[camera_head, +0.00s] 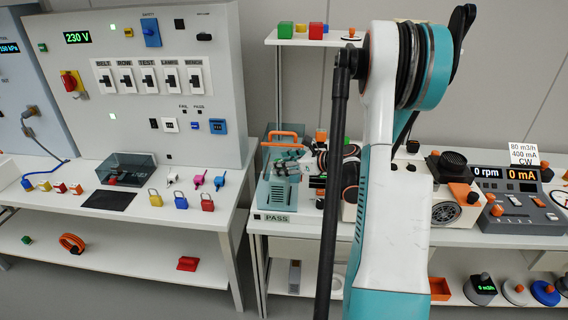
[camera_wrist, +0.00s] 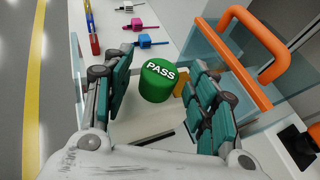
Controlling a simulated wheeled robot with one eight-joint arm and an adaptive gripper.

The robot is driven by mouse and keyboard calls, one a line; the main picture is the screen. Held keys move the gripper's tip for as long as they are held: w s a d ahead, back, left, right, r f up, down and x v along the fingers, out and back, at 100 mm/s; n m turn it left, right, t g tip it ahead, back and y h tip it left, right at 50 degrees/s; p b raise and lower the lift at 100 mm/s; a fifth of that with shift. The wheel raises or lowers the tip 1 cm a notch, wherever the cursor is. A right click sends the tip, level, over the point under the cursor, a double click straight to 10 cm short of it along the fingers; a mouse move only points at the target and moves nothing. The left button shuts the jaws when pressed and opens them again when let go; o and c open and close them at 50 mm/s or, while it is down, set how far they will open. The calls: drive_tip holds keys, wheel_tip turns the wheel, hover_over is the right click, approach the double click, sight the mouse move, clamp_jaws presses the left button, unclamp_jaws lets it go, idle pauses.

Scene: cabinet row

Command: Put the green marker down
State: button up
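The green marker (camera_wrist: 157,82) is a short green cylinder with white PASS lettering on its top. In the wrist view it stands between the two teal fingers of my gripper (camera_wrist: 161,64). A gap shows between the marker and each finger, so my gripper looks open around it. The marker appears to stand on the white bench top, though its base is partly hard to see. In the head view I cannot make the marker out. A plate reading PASS (camera_head: 276,217) lies at the front edge of the right bench.
A clear box with an orange handle (camera_wrist: 256,66) stands close to the right finger. Pink (camera_wrist: 134,24) and blue (camera_wrist: 146,41) tagged items lie on the left bench beyond the marker. Several padlocks (camera_head: 181,200) stand there too. A gap with floor separates the benches.

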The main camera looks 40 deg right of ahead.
drive_tip(key=shift+r, duration=0.2)
drive_tip(key=shift+s+d+r+p, duration=0.15)
drive_tip(key=shift+s+r+p, duration=0.05)
drive_tip(key=shift+s+p, duration=0.15)
drive_tip(key=p+v, duration=0.2)
drive_tip(key=v, duration=0.9)
drive_tip(key=shift+p, duration=0.3)
drive_tip(key=shift+s, duration=0.1)
